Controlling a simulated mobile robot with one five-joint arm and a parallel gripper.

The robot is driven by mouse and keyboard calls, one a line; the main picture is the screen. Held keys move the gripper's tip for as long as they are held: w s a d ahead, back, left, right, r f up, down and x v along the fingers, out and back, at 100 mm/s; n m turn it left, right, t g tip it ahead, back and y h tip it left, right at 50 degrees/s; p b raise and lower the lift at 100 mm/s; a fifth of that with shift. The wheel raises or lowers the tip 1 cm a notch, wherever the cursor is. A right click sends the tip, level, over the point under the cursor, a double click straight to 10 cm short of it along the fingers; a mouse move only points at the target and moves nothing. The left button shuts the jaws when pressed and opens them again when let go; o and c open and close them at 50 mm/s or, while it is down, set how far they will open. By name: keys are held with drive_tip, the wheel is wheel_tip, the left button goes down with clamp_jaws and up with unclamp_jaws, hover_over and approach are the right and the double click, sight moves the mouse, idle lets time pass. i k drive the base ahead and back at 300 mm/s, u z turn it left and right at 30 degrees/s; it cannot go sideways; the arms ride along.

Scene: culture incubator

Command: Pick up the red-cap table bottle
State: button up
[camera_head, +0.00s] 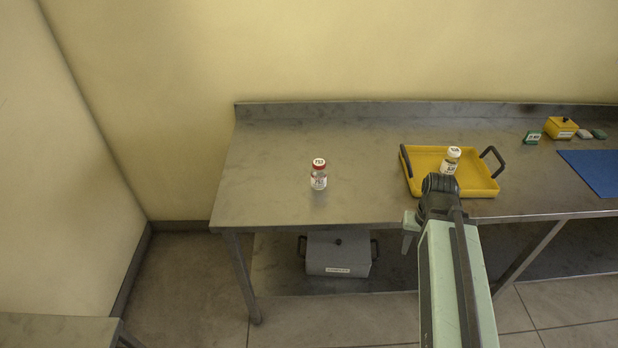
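The red-cap bottle (319,175) stands upright on the metal table (262,172), left of the yellow tray. It is small and clear with a white label and a red rim on its cap. My arm reaches up from the lower right, and its end (410,236) shows near the table's front edge, to the right of the bottle and apart from it. The arm hides most of the gripper, so its fingers cannot be made out clearly.
A yellow tray (425,164) with dark handles holds a white-capped bottle (451,160). A yellow box (560,128), small green items and a blue mat (595,170) lie at the right. A grey lidded box (338,256) sits below. The table around the red-cap bottle is clear.

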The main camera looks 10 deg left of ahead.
sight(318, 173)
drive_tip(key=u, duration=0.05)
drive_tip(key=k, duration=0.85)
drive_tip(key=u, duration=0.85)
drive_tip(key=i, duration=1.05)
drive_tip(key=u, duration=3.35)
drive_tip(key=k, duration=0.4)
drive_tip(key=u, duration=0.05)
